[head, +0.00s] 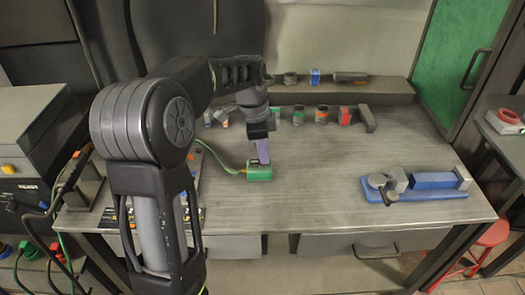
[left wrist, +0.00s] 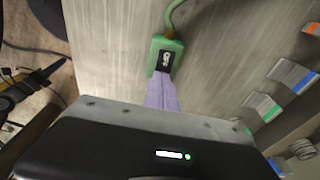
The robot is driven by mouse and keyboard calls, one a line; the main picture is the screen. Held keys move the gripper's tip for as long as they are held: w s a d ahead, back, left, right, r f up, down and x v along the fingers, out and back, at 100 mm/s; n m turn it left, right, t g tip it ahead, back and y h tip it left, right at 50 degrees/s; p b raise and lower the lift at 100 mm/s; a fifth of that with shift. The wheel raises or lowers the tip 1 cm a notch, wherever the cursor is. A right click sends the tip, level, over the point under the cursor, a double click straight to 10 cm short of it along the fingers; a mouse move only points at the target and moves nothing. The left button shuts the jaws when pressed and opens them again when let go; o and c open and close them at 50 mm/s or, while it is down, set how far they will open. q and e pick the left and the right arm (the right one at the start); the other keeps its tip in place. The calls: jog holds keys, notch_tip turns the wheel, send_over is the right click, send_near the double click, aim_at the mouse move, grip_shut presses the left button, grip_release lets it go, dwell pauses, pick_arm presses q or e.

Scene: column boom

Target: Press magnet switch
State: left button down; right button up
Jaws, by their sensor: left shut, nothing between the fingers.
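The magnet switch is a small green box (head: 258,174) on the workbench, with a green cable running from it to the left. In the left wrist view the box (left wrist: 157,44) shows a black rocker with white marks on its face. My left gripper (head: 263,158) points down at the box from above. Its pale purple fingers (left wrist: 162,82) are shut together and empty, with their tips at the edge of the black rocker. I cannot tell whether they touch it. My right gripper is not in view.
A blue vise (head: 425,186) lies at the bench's right. Several small tools and cylinders, such as one with a green band (head: 299,116), stand along the back. Black equipment (head: 30,150) stands at the left. The bench middle, right of the box, is clear.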

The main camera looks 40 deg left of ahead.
pick_arm(q)
jog(key=shift+d+f, duration=0.1)
jog(key=shift+f, duration=0.1)
jog(key=shift+s+a, duration=0.15)
jog(key=shift+a, duration=0.05)
jog(key=shift+s+a+r, duration=0.1)
jog(key=shift+s+a, duration=0.3)
jog(key=shift+a, duration=0.15)
